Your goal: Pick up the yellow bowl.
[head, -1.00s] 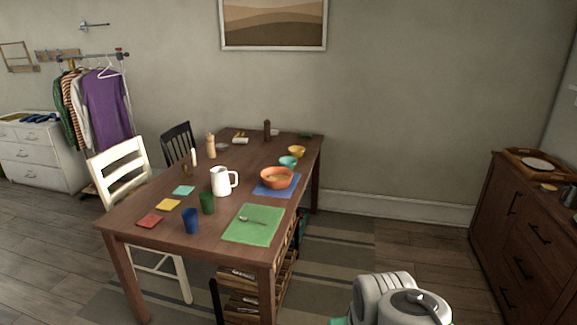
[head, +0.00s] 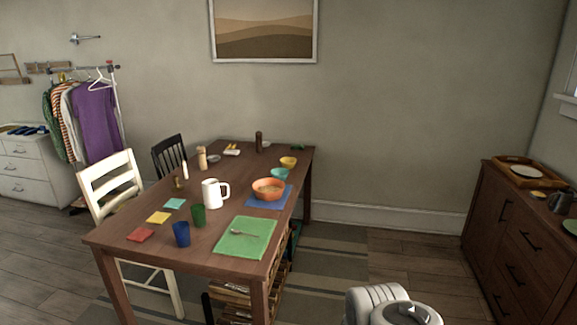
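The small yellow bowl (head: 288,162) sits on the dark wooden table (head: 225,260) near its far right edge. A teal bowl (head: 280,174) stands just in front of it. A larger orange bowl (head: 268,190) with something in it stands nearer, on a blue mat (head: 262,203). Part of my arm shows at the bottom right of the head view, off the table. My gripper's fingers are out of the picture.
A white pitcher (head: 211,193), a green cup (head: 198,215), a blue cup (head: 181,234) and a green placemat (head: 245,237) with a utensil are on the table. A white chair (head: 112,190) stands at left. A brown cabinet (head: 500,230) stands at right. Floor between table and cabinet looks clear.

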